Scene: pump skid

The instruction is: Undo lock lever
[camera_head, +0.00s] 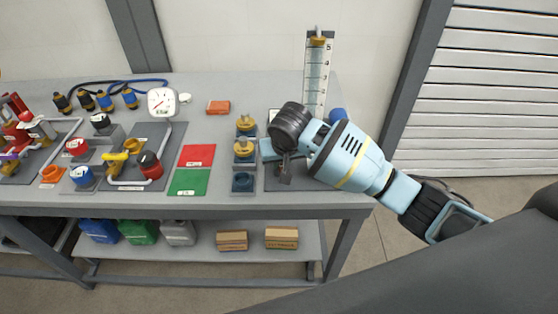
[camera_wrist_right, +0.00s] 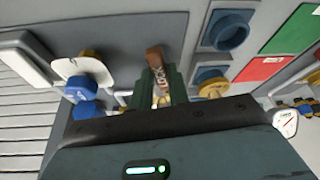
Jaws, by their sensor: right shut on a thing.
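My right gripper (camera_head: 284,172) reaches in from the right over a grey base plate (camera_head: 292,187) at the right end of the bench. In the right wrist view the gripper (camera_wrist_right: 166,88) is shut on the brown lock lever (camera_wrist_right: 155,62), which has pale lettering along it. The lever stands between the green fingers. In the head view the gripper and wrist hide the lever. A blue knob (camera_wrist_right: 85,88) and a white plate (camera_wrist_right: 80,68) are beside it in the wrist view. My left gripper is not in view.
Yellow-topped blue fittings (camera_head: 244,148) stand just left of the gripper, with an empty blue socket (camera_head: 243,182) in front. A tall scale tube (camera_head: 316,72) stands behind. Red (camera_head: 197,155) and green (camera_head: 189,182) mats lie further left. Valves and a gauge (camera_head: 162,102) fill the left side.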

